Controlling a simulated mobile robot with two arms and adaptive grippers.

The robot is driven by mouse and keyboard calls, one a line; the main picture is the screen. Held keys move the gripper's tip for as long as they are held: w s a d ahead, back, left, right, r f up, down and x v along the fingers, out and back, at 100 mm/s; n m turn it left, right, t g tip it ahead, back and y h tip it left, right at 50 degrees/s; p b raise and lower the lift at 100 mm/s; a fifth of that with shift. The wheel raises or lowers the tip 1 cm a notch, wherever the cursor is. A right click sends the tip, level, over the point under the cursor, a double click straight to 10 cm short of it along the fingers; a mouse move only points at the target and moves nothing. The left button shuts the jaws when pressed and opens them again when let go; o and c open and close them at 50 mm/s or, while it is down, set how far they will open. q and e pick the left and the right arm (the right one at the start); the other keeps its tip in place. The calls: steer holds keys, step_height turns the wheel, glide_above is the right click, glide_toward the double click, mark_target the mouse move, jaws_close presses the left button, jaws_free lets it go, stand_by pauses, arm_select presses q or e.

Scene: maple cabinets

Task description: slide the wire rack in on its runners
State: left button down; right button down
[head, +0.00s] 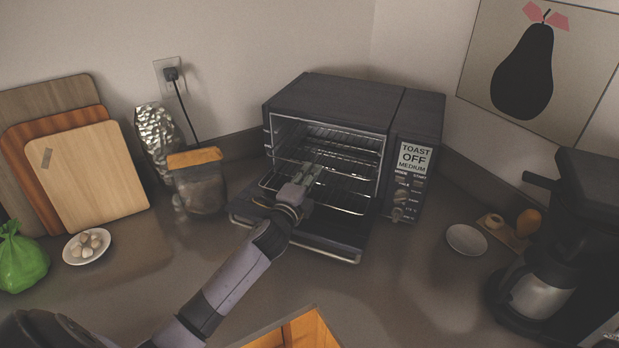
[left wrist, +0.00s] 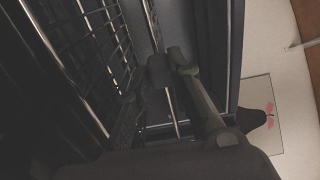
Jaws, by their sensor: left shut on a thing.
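The toaster oven (head: 333,97) stands in the counter's corner with its door (head: 300,243) folded down at the front. The wire rack (head: 343,203) sits low in the oven's opening, its front part sticking out above the door. Another set of wires (head: 350,152) shows higher inside. My left gripper (head: 309,176) is at the front of the oven, shut on the wire rack. In the left wrist view the fingers (left wrist: 172,68) close around a thin metal bar, with rack wires (left wrist: 98,25) to the left. How the rack's sides meet the runners is hidden. My right gripper is not in view.
Cutting boards (head: 92,177), a plate of eggs (head: 86,246) and a green bag (head: 20,262) are farther left. A small white dish (head: 466,239) and a coffee maker (head: 560,260) are at right.

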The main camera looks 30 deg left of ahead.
mark_target(322, 158)
arm_select(q)
steer(key=shift+w+a+b, duration=0.2)
steer(key=shift+w+b, duration=0.15)
steer(key=shift+w, duration=1.5)
steer(key=shift+w+a+f+b, duration=0.15)
steer(key=shift+w+b, duration=0.3)
steer(key=shift+w, duration=0.55)
steer(key=shift+w+a+f+b, duration=0.1)
steer(key=shift+w+b, duration=0.3)
steer(key=shift+w, duration=0.7)
steer(key=shift+w, duration=0.25)
steer(key=shift+f+b, duration=0.3)
steer(key=c, duration=1.4)
jaws_free()
steer(key=shift+o, duration=0.2)
